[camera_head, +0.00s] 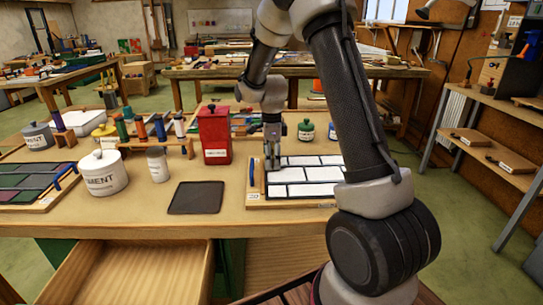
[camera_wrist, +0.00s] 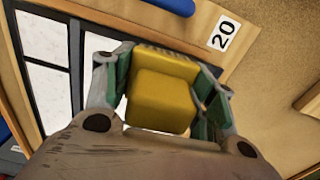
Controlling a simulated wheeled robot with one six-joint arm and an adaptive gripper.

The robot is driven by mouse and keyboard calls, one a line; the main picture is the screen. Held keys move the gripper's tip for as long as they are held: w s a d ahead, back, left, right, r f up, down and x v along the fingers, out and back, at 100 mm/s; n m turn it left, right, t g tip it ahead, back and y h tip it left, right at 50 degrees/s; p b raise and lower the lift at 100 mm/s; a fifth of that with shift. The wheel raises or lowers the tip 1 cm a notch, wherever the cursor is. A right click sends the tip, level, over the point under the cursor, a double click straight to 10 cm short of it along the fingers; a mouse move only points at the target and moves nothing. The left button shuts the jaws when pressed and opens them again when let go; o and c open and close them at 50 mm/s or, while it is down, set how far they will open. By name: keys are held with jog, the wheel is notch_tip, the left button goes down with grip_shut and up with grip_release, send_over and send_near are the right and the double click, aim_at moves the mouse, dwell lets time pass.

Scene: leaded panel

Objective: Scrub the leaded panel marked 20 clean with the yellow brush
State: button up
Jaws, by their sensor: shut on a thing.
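The leaded panel marked 20 (camera_head: 303,176) lies flat on the bench, with white panes, dark lead lines and a wooden frame. Its 20 label (camera_wrist: 222,32) reads clearly in the wrist view. My gripper (camera_head: 272,166) is over the left part of the panel, pointing down. It is shut on the yellow brush (camera_wrist: 162,98), which sits between the fingers near the frame's labelled edge. The brush's underside is hidden, so I cannot tell whether it touches the panel. My arm hides the panel's right end in the head view.
A blue bar (camera_wrist: 175,5) lies along the frame. A dark mat (camera_head: 196,197) lies left of the panel. A red box (camera_head: 214,135), a cement tub (camera_head: 103,173) and a green pot (camera_head: 305,130) stand nearby. Another panel (camera_head: 27,185) with coloured panes lies far left.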

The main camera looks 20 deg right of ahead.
aim_at(274, 188)
jog(key=shift+s+a, duration=0.1)
jog(key=shift+s, duration=0.15)
jog(key=shift+s+a, duration=0.3)
jog(key=shift+s, duration=0.45)
jog(key=shift+s+a, duration=0.25)
jog(key=shift+s, duration=0.45)
jog(key=shift+s+a, duration=0.3)
jog(key=shift+s, duration=0.4)
jog(key=shift+s+a, duration=0.3)
jog(key=shift+s, duration=0.4)
jog(key=shift+s+a, duration=0.3)
jog(key=shift+s, duration=0.4)
jog(key=shift+s+a, duration=0.3)
jog(key=shift+s, duration=0.35)
jog(key=shift+s, duration=0.1)
jog(key=shift+s+a, duration=0.3)
jog(key=shift+s, duration=0.35)
jog(key=shift+s+a, duration=0.3)
jog(key=shift+s, duration=0.35)
